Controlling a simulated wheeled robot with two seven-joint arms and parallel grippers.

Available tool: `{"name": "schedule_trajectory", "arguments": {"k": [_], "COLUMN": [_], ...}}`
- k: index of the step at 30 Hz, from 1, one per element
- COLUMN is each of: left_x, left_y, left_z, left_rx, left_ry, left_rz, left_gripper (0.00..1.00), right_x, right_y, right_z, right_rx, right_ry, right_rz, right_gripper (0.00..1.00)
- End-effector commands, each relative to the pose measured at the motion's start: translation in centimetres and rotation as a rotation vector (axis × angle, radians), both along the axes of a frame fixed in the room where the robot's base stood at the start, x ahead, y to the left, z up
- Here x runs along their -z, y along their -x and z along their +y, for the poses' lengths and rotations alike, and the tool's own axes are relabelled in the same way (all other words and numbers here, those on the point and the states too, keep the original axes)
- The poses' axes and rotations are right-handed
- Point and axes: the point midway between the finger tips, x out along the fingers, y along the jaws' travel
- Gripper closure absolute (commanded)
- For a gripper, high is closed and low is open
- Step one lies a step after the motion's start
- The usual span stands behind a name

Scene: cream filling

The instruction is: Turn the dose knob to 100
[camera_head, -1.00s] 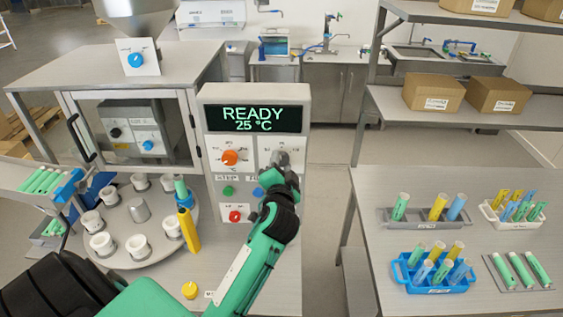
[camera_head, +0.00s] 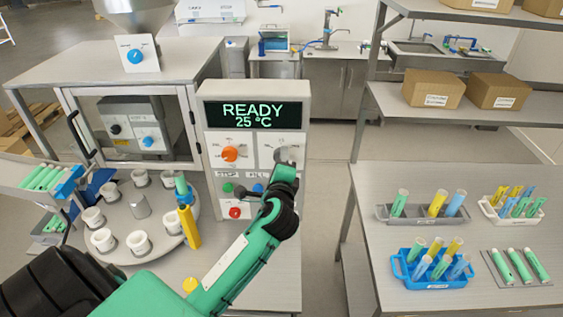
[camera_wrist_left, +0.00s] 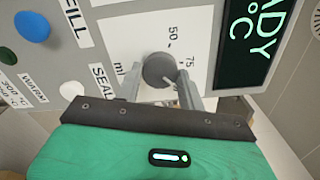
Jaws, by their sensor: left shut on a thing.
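The dose knob (camera_head: 284,153) is the grey knob at the upper right of the control panel, below the display. In the left wrist view, the grey knob (camera_wrist_left: 158,70) sits on a white dial plate marked "ml", with 50 and 75 readable. A pale line on it points to the lower right, just past the 75; the 100 mark is not visible. My left gripper (camera_head: 285,167) is at the knob. In the left wrist view, its two fingers (camera_wrist_left: 161,80) are closed on opposite sides of it. My right gripper is not in view.
The display (camera_head: 253,115) reads READY 25 °C. An orange knob (camera_head: 230,154) is left of the dose knob, with green, blue and red buttons (camera_head: 235,212) below. A carousel (camera_head: 140,232) with white cups stands at left. Tube racks (camera_head: 432,284) stand on the right table.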

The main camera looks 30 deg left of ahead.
Motion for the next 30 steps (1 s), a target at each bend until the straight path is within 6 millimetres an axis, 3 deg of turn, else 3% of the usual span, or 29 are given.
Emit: {"name": "schedule_trajectory", "arguments": {"k": [12,30], "left_x": [-0.64,-0.81], "left_y": [-0.06,-0.06], "left_z": [0.27,0.30], "left_rx": [-0.005,-0.007], "left_ry": [-0.185,-0.217], "left_rz": [0.098,0.115], "left_gripper": [0.84,0.83], "right_x": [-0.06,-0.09], "right_y": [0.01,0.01], "right_z": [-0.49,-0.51], "right_rx": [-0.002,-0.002], "right_ry": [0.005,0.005], "right_rz": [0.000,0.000], "right_gripper": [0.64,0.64]}}
